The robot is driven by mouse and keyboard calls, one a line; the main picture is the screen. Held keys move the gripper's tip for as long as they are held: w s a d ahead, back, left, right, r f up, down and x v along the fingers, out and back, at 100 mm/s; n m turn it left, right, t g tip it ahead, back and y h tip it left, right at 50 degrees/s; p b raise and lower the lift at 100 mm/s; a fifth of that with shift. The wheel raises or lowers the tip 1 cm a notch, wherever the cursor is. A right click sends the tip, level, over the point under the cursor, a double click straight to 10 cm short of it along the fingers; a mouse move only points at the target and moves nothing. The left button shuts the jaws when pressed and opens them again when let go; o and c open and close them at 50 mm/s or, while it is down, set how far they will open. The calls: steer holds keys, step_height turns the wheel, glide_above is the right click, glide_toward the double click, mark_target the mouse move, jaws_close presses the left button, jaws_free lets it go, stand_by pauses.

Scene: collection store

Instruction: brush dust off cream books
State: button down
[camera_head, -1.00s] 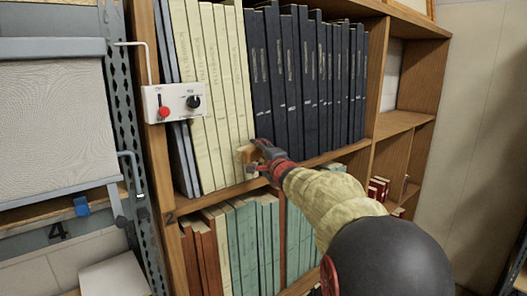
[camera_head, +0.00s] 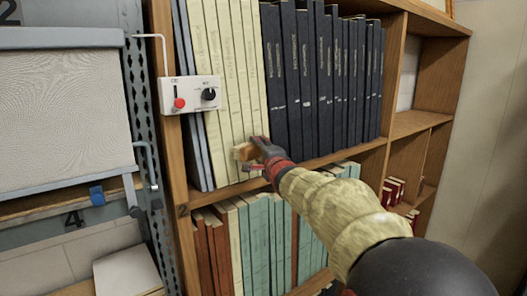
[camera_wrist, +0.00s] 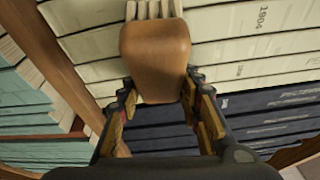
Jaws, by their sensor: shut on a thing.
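The cream books (camera_head: 228,85) stand upright in a row at the left of the upper shelf. In the wrist view their cream spines (camera_wrist: 240,45) fill the top, one marked 1904. My gripper (camera_head: 259,152) is at the lower part of the rightmost cream spines. It is shut on the brown wooden handle of a brush (camera_wrist: 155,60), which also shows in the head view (camera_head: 243,152). Pale tufts of the brush (camera_wrist: 155,10) point at the cream spines; I cannot tell whether they touch. No dust is clear in either view.
Dark blue books (camera_head: 320,80) stand right of the cream ones. Green books (camera_head: 262,235) and brown ones fill the shelf below. A white control box (camera_head: 190,95) with a red knob sticks out at the left upright. Small red books (camera_head: 393,190) sit at the right.

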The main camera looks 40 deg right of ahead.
mark_target(238, 155)
steer(key=shift+a+f+b, duration=0.1)
steer(key=shift+a+b, duration=1.5)
steer(key=shift+a, duration=0.6)
steer(key=a+b, duration=0.3)
steer(key=b, duration=0.2)
steer(key=shift+s+a, duration=0.15)
steer(key=shift+a, duration=0.15)
steer(key=shift+r+p, duration=0.4)
steer(key=shift+r, duration=0.1)
steer(key=shift+d+p, duration=0.2)
steer(key=shift+p, duration=0.3)
steer(key=shift+d+r+p, duration=0.1)
steer(key=shift+p, duration=0.3)
steer(key=d+p, duration=0.1)
steer(key=p, duration=0.1)
steer(key=shift+p, duration=0.35)
steer(key=shift+d+p, duration=0.15)
steer(key=shift+p, duration=0.2)
steer(key=shift+d+f+p, duration=0.2)
steer(key=shift+d+p, duration=0.65)
steer(key=shift+p, duration=0.45)
steer(key=shift+d, duration=0.15)
